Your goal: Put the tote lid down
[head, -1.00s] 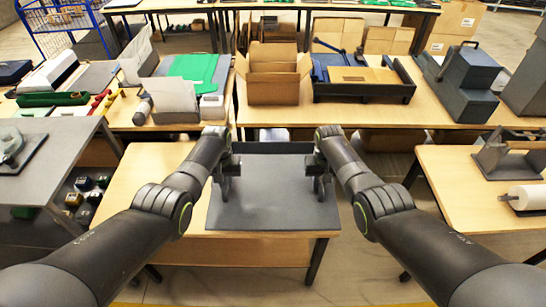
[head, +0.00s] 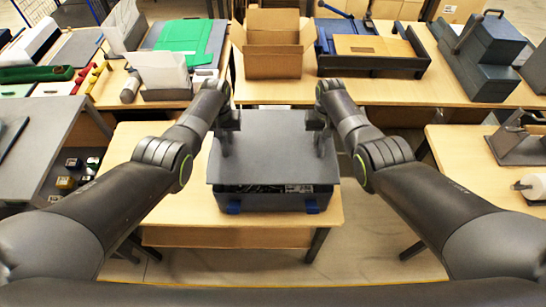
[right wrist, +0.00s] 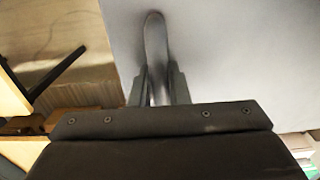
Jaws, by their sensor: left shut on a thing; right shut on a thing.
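The tote lid (head: 272,150) is a flat dark grey panel, roughly level over the tote. The tote (head: 272,203) is dark blue-grey with two blue latches on its front and stands on a wooden table. A strip of its inside shows under the lid's front edge; the rest is hidden. My left gripper (head: 227,142) is shut on the lid near its left side. My right gripper (head: 321,140) is shut on the lid near its right side. In the right wrist view its fingers (right wrist: 158,90) close around an upright grip on the pale lid surface.
The small wooden table (head: 165,210) has bare room left of the tote. A long table behind holds an open cardboard box (head: 270,62), a dark tray (head: 370,67) and a green folded item (head: 183,45). A grey table (head: 45,140) stands at left, another wooden table (head: 465,155) at right.

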